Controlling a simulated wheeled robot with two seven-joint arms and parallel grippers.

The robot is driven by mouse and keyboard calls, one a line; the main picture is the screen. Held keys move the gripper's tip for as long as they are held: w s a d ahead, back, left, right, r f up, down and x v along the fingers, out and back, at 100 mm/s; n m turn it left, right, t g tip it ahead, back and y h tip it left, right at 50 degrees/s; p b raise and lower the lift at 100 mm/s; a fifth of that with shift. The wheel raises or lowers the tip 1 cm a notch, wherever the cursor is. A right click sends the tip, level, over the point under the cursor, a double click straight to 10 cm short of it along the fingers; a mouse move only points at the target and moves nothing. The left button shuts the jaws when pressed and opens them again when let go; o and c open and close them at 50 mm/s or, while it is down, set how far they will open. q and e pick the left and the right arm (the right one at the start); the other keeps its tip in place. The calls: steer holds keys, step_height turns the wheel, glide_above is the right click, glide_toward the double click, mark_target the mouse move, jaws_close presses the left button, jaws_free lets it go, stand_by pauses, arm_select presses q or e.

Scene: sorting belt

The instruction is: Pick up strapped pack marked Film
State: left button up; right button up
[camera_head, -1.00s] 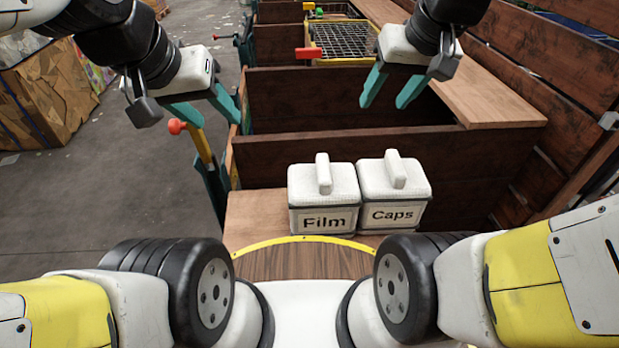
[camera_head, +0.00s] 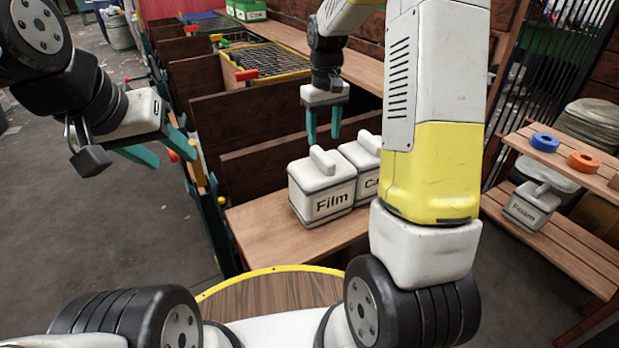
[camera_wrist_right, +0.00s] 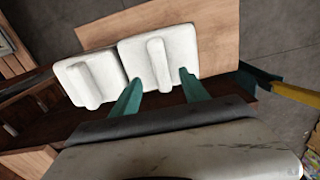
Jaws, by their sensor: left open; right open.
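The strapped pack marked Film (camera_head: 322,196) is a white box with a dark strap, a top handle and a front label. It stands upright on a wooden board (camera_head: 268,238). A like pack marked Caps (camera_head: 369,185) stands beside it on the right, partly hidden by my right arm. My right gripper (camera_head: 323,138) is open and empty, with its fingers pointing down above and behind the packs. In the right wrist view its fingertips (camera_wrist_right: 160,77) appear on either side of the Film pack's handle (camera_wrist_right: 158,62); contact is not visible. My left gripper (camera_head: 176,158) is open and empty, left of the belt.
Dark wooden dividers (camera_head: 263,165) rise behind the packs. A shelf on the right holds a pack that seems marked Foam (camera_head: 531,207), a blue ring (camera_head: 545,142) and an orange ring (camera_head: 584,161). A wire-mesh tray (camera_head: 270,62) lies farther back. Open floor is on the left.

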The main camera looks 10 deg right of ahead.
mark_target(323, 154)
step_height(323, 154, down, 8)
steer(key=shift+r, duration=0.15)
jaws_close()
stand_by(0.4)
steer(key=shift+r, duration=0.1)
stand_by(1.1)
